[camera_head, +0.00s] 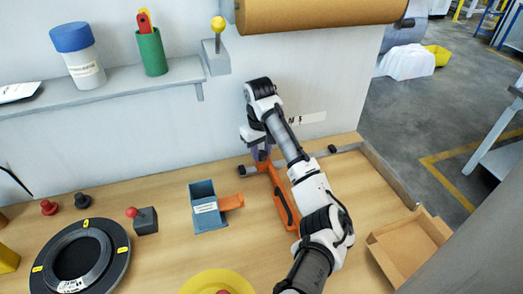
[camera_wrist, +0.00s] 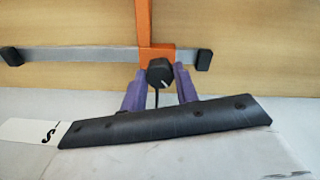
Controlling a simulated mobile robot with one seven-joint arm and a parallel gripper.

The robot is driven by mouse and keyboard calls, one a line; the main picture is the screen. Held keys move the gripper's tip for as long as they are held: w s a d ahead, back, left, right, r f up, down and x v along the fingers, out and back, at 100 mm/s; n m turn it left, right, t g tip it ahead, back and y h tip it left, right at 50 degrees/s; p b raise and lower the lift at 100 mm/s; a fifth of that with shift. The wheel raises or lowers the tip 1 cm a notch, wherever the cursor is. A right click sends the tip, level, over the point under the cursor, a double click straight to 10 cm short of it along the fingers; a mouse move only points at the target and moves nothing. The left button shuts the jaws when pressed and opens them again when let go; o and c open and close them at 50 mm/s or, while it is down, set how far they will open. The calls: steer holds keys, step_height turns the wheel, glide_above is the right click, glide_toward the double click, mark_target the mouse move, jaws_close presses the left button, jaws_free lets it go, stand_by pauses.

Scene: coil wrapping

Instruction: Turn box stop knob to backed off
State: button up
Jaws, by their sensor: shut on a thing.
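The box stop knob (camera_wrist: 160,72) is black with a short white pointer line. In the wrist view it sits at the near end of an orange bar (camera_wrist: 144,22), where the bar meets a grey rail (camera_wrist: 95,57) with black end caps. The line slants toward the lower right. The purple fingers of my gripper (camera_wrist: 160,86) stand on either side of the knob, shut on it. In the head view my gripper (camera_head: 261,152) is low by the wall above the orange frame (camera_head: 279,195), and my arm hides the knob.
A blue-grey holder (camera_head: 205,208) with an orange piece stands left of the frame. A red-knobbed block (camera_head: 145,220) and a black ring (camera_head: 112,262) lie further left. An open cardboard tray (camera_head: 408,246) is at the right. A shelf (camera_head: 110,88) and brown roll (camera_head: 310,15) are above.

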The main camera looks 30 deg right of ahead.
steer(key=n, duration=0.6)
steer(key=shift+f, duration=0.1)
steer(key=n, duration=0.6)
steer(key=shift+s, duration=0.1)
steer(key=n, duration=0.5)
steer(key=shift+f, duration=0.1)
steer(key=n, duration=0.5)
steer(key=shift+n+y, duration=0.3)
steer(key=shift+n, duration=0.1)
steer(key=o, duration=1)
